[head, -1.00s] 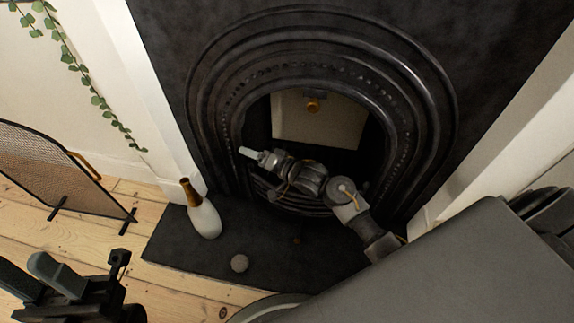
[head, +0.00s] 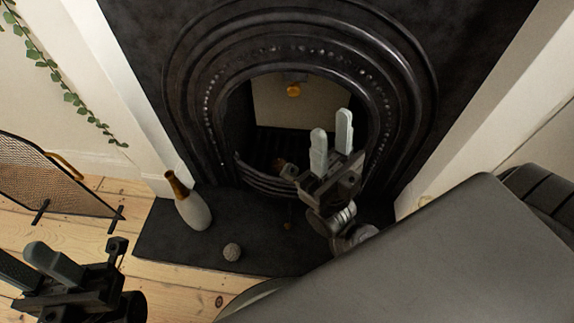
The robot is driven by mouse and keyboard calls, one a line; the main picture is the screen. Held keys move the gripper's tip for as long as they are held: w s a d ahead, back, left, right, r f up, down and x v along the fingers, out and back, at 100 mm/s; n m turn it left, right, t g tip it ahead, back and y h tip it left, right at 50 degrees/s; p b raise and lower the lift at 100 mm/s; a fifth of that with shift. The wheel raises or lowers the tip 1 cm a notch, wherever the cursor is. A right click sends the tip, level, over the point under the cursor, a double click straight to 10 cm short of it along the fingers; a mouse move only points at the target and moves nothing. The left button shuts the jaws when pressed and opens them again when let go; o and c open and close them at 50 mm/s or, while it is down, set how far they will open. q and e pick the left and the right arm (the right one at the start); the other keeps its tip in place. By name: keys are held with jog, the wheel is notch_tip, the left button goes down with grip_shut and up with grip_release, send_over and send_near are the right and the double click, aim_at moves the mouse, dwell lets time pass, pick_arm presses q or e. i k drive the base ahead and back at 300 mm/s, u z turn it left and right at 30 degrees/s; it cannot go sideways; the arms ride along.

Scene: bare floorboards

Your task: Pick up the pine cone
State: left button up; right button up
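My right gripper (head: 331,133) is in front of the fireplace opening, fingers pointing up in the picture, apart with nothing between them. A small brownish lump (head: 287,170) shows at the grate just left of it, partly hidden; it may be the pine cone, but I cannot tell for sure.
A white vase with a brown neck (head: 194,208) stands on the hearth (head: 165,245), left of the opening. A mesh fire screen (head: 55,180) stands at the left. The black arched surround (head: 215,90) frames the opening. Bare floorboards (head: 185,285) lie in front.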

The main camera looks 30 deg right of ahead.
aim_at(231, 252)
jog(key=z, duration=0.75)
jog(key=k, duration=0.95)
jog(key=u, duration=0.85)
